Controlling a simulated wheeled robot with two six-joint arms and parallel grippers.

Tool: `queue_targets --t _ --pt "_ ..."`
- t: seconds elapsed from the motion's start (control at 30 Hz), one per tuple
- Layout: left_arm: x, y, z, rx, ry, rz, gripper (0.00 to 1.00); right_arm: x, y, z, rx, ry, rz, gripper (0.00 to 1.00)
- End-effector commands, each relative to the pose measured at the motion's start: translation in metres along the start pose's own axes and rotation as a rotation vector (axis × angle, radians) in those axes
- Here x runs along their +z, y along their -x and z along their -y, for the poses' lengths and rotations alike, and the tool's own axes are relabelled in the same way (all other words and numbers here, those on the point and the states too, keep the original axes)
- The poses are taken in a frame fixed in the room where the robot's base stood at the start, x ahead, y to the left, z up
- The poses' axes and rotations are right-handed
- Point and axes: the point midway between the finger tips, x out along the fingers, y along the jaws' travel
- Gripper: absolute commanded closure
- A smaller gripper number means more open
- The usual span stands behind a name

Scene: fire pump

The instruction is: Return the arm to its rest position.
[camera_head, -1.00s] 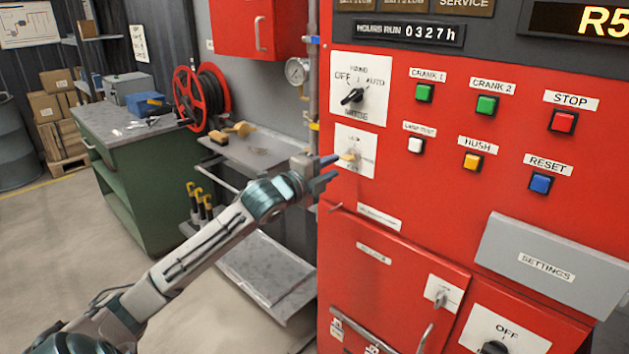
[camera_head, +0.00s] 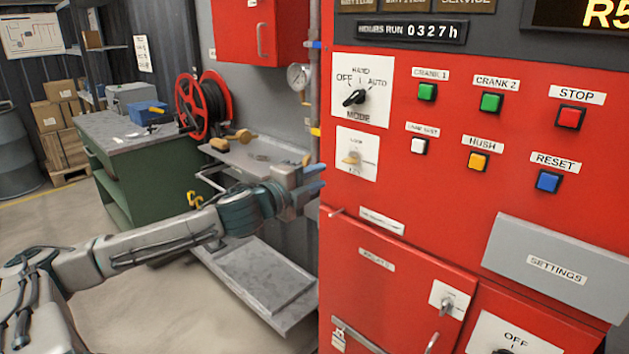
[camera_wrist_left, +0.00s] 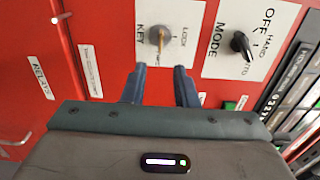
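My left gripper (camera_head: 314,178) is just left of the red pump panel (camera_head: 440,200), below the key switch (camera_head: 352,158) and apart from it. In the left wrist view the two fingers of my left gripper (camera_wrist_left: 160,84) are spread with an empty gap. The key switch also shows in that view (camera_wrist_left: 160,37), beyond the fingertips, with a brass-coloured key in it. The mode knob (camera_head: 354,97) sits above the key switch and also shows in the left wrist view (camera_wrist_left: 241,44). My right gripper is not in view.
A grey shelf (camera_head: 262,158) and a lower metal step (camera_head: 262,283) lie beside and below my left arm. A green workbench (camera_head: 150,180) and a red hose reel (camera_head: 205,105) stand behind. The settings box (camera_head: 550,268) juts from the panel. Open floor is at lower left.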

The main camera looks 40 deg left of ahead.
Motion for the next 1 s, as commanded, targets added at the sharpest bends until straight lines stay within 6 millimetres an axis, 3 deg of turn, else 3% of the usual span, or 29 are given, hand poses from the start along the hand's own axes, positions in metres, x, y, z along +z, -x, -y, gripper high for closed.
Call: queue_targets --t 0.47,0.57,0.63,0.77,0.9,1.0 --pt "0.000 0.000 0.000 0.000 0.000 0.000 0.74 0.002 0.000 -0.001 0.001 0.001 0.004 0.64" --pt "0.007 -0.003 -0.007 0.007 0.018 0.014 0.74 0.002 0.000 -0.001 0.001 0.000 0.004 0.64" --pt "0.021 -0.009 -0.024 0.022 0.059 0.042 0.74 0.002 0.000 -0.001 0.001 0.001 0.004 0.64" --pt "0.067 -0.022 -0.087 0.076 0.191 0.141 0.74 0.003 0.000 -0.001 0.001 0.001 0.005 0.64" --pt "0.116 -0.023 -0.184 0.157 0.358 0.269 0.74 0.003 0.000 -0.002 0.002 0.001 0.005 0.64" --pt "0.139 -0.013 -0.257 0.218 0.465 0.357 0.74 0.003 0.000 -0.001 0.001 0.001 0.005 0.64"
